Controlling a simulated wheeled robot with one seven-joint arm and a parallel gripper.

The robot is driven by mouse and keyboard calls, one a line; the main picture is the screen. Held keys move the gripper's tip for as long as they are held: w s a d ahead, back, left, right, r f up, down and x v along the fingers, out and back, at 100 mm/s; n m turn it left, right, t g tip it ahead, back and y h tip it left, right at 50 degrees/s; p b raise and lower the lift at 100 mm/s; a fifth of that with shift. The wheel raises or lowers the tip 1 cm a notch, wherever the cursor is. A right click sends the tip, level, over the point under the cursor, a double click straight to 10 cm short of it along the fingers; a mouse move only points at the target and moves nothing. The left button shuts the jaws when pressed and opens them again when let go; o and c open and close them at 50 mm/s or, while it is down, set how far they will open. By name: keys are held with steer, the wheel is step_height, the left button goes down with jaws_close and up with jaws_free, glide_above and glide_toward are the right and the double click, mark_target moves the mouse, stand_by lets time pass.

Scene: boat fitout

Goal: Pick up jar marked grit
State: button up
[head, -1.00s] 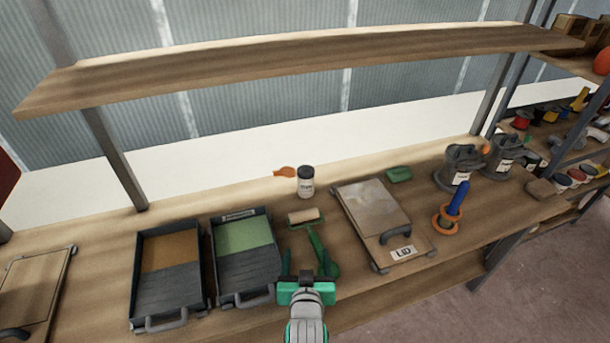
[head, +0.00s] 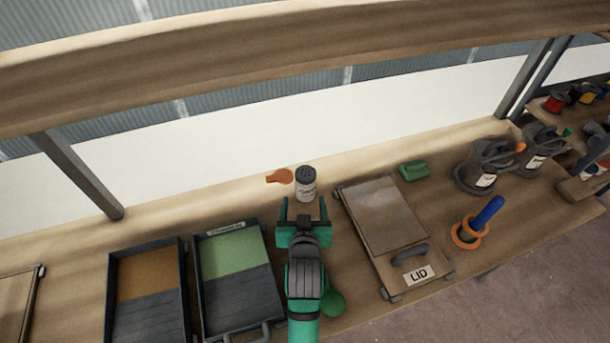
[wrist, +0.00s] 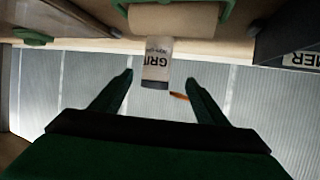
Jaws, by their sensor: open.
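The grit jar (head: 306,187) is a small white jar with a dark lid. It stands upright on the workbench behind my gripper (head: 303,204), near the back edge. In the wrist view the jar (wrist: 157,66) appears upside down, and its label reads "GRIT". My gripper is open and empty, with its fingers pointing toward the jar; it also shows in the wrist view (wrist: 158,82). The jar shows between the two fingertips there, but appears to lie beyond them, apart from both.
An orange scraper-like item (head: 280,176) lies left of the jar. A green-lined tray (head: 236,285) and a board marked LID (head: 385,225) flank my arm. A shelf (head: 260,62) hangs above.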

mark_target(305, 189)
steer(key=x, duration=0.3)
steer(key=shift+w+f, duration=0.1)
steer(key=shift+w, duration=0.15)
steer(key=shift+w+d+f, duration=0.2)
steer(key=shift+w+d, duration=0.05)
steer(key=shift+d, duration=0.1)
steer(key=shift+w+d+f, duration=0.15)
steer(key=shift+w, duration=0.15)
steer(key=shift+a+x, duration=0.15)
steer(key=shift+x, duration=1)
steer(key=shift+a+x, duration=0.1)
steer(key=shift+x, duration=1)
steer(key=shift+w+d, duration=0.1)
steer(key=c, duration=1.2)
steer(key=shift+o, duration=0.4)
